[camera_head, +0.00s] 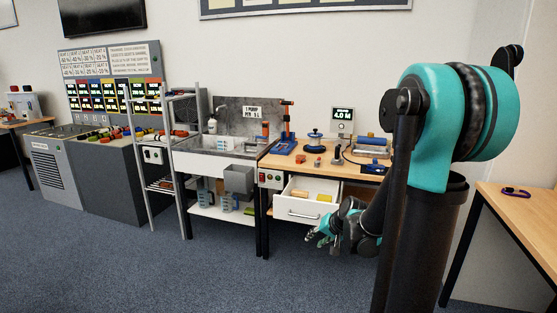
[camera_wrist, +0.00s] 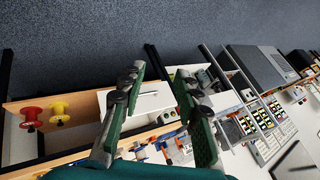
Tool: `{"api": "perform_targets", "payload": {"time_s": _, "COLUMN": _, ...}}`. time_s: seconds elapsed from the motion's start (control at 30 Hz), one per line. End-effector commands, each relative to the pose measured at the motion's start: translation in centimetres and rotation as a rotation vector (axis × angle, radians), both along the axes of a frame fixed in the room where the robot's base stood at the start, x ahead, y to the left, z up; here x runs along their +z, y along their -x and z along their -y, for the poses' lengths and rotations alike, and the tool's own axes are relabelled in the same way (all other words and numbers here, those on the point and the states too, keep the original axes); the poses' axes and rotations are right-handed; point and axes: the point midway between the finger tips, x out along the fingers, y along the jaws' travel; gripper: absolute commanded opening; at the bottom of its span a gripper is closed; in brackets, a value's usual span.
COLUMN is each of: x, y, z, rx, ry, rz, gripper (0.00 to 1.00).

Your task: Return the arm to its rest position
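My gripper (camera_head: 322,233) hangs low in the head view, in front of the wooden workbench (camera_head: 338,168) and just right of its open white drawer (camera_head: 306,213). My teal and black arm fills the right of that view and partly hides the bench's right end. In the wrist view the two green-padded fingers of my gripper (camera_wrist: 159,72) stand apart with nothing between them. The gripper's underside and any contact with the drawer cannot be told.
The drawer holds a few small items. A sink unit (camera_head: 215,146), a metal ladder frame (camera_head: 180,215) and a grey console (camera_head: 100,180) stand to the left. Another wooden table (camera_head: 520,207) with a purple ring (camera_head: 516,192) is at right. The carpet (camera_head: 200,275) in front is clear.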

Motion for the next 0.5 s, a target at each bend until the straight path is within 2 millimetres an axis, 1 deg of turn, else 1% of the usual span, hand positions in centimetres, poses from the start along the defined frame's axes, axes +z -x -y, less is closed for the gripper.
{"api": "perform_targets", "payload": {"time_s": 0.03, "x": 0.0, "y": 2.1, "z": 0.2, "rx": 0.018, "ry": 0.039, "rz": -0.012, "gripper": 0.33}}
{"api": "perform_targets", "payload": {"time_s": 0.17, "x": -0.3, "y": 7.1, "z": 1.2, "rx": 0.065, "ry": 0.149, "rz": -0.048, "gripper": 0.33}}
{"api": "perform_targets", "payload": {"time_s": 0.3, "x": -1.1, "y": 12.4, "z": 2.6, "rx": 0.111, "ry": 0.265, "rz": -0.087, "gripper": 0.33}}
{"api": "perform_targets", "payload": {"time_s": 0.4, "x": -1.8, "y": 15.7, "z": 3.7, "rx": 0.140, "ry": 0.340, "rz": -0.113, "gripper": 0.33}}
{"api": "perform_targets", "payload": {"time_s": 0.5, "x": -2.5, "y": 18.3, "z": 4.6, "rx": 0.162, "ry": 0.400, "rz": -0.135, "gripper": 0.33}}
